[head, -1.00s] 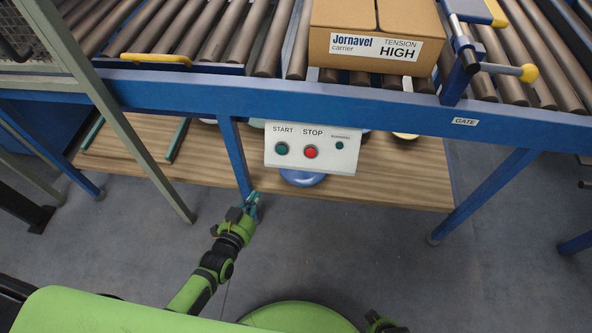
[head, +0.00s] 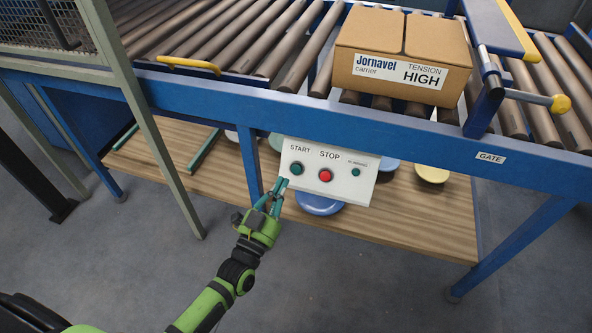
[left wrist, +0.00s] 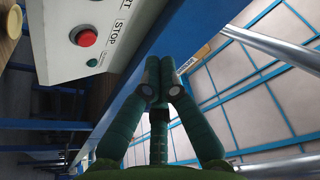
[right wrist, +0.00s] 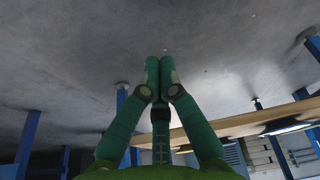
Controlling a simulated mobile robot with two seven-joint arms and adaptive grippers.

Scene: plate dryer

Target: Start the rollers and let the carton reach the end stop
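The carton (head: 400,60), a brown box labelled "Jornavel carrier, TENSION HIGH", sits on the rollers (head: 200,65), left of the gate (head: 487,95). The white control box (head: 327,190) hangs below the blue rail with a green START button (head: 297,168), a red STOP button (head: 325,175) and a small dark green indicator (head: 356,172). My left gripper (head: 280,187) is shut and empty, its fingertips just below left of START; I cannot tell if they touch the box. STOP shows in the left wrist view (left wrist: 87,38); START does not. My right gripper (right wrist: 160,70) is shut and empty. I cannot identify the end stop.
A wooden shelf (head: 420,220) under the conveyor holds several plates, including a blue one (head: 318,204). Blue legs (head: 249,160) and a grey-green post (head: 150,130) stand near my left arm. A yellow handle (head: 188,65) is on the rail. The floor in front is clear.

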